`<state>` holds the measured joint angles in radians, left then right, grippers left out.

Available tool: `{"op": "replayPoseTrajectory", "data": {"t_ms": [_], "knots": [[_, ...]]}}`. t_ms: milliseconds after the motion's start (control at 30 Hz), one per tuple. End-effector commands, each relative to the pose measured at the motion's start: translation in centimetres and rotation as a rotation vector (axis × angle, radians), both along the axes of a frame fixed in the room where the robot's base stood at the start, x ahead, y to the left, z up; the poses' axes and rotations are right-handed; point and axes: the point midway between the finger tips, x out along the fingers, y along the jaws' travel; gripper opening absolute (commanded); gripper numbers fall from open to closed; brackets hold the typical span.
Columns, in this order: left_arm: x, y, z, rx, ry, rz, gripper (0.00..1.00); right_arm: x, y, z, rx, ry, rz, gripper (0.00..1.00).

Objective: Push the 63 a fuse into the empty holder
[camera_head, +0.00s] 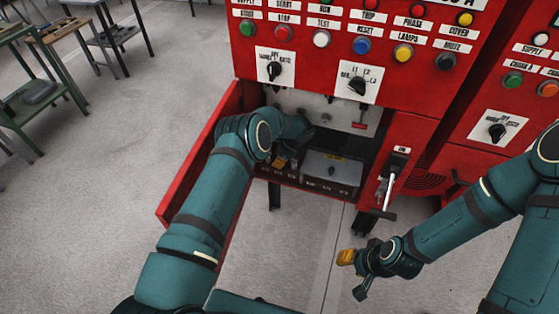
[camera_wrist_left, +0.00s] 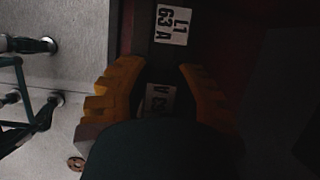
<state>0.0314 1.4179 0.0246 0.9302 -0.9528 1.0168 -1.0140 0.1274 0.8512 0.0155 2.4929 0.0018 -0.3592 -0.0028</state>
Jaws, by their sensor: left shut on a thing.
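My left gripper (camera_head: 281,163) reaches into the open compartment of the red cabinet. In the left wrist view its yellow fingers (camera_wrist_left: 160,92) are shut on a dark fuse with a pale label reading 63 A (camera_wrist_left: 158,99). A white label L1 63 A (camera_wrist_left: 171,25) is on the dark surface just beyond the fingers. The fuse's lower part and its holder are hidden or too dark, so I cannot tell how deep the fuse sits. My right gripper (camera_head: 353,275) is open and empty, over the floor in front of the cabinet.
The cabinet's open red door (camera_head: 198,150) stands left of my left arm. A grey box (camera_head: 331,168) is in the compartment right of the gripper. A lever handle (camera_head: 388,190) juts out at the right. Buttons and knobs (camera_head: 357,86) are above. Workbenches stand far left.

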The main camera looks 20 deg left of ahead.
Motion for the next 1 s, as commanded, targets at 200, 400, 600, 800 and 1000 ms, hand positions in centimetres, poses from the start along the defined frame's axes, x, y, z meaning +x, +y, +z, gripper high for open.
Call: {"op": "replayPoseTrajectory", "data": {"t_ms": [200, 400, 600, 800, 1000], "knots": [[0.1, 0.0, 0.1, 0.000, -0.002, 0.000, 0.00, 0.0, 0.0, 0.1, 0.000, 0.000, 0.000, 0.41], [0.1, 0.0, -0.1, 0.001, -0.003, 0.000, 0.48, 0.0, 0.0, 0.1, 0.000, 0.000, 0.000, 0.41], [0.1, 0.0, -0.1, 0.000, -0.002, 0.000, 0.48, 0.0, 0.0, 0.1, 0.000, 0.000, 0.000, 0.41], [0.1, -0.1, 0.5, 0.000, -0.002, -0.001, 0.48, 0.0, 0.0, 0.2, 0.000, 0.001, 0.000, 0.41], [0.1, -1.3, 3.5, 0.001, -0.005, -0.002, 0.48, -0.2, 0.0, 0.9, 0.000, 0.004, 0.001, 0.41]]}}
